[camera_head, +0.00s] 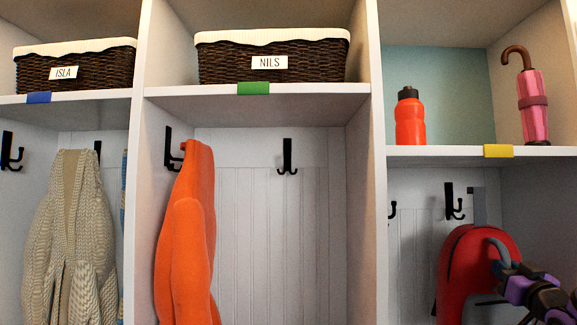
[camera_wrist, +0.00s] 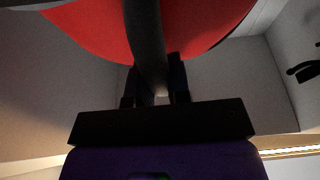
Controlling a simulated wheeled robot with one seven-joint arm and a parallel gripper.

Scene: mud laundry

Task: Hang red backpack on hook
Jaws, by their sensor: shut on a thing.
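The red backpack (camera_head: 462,262) is held up in the right-hand cubby in the head view. Its red body also fills the top of the wrist view (camera_wrist: 205,25). My gripper (camera_head: 503,268) is shut on the backpack's grey strap (camera_head: 497,246). In the wrist view the strap runs between the two dark fingers of my gripper (camera_wrist: 155,88). A black hook (camera_head: 453,202) is on the cubby's back panel, just above and left of the backpack's top. The backpack looks apart from this hook, though depth is hard to tell. A hook also shows at the wrist view's right edge (camera_wrist: 305,69).
A shelf (camera_head: 430,152) above carries a red bottle (camera_head: 410,120) and a pink umbrella (camera_head: 533,105). A divider (camera_head: 377,220) separates the middle cubby, where an orange garment (camera_head: 184,240) hangs and another hook (camera_head: 287,158) is bare. A beige knit cardigan (camera_head: 68,240) hangs at left.

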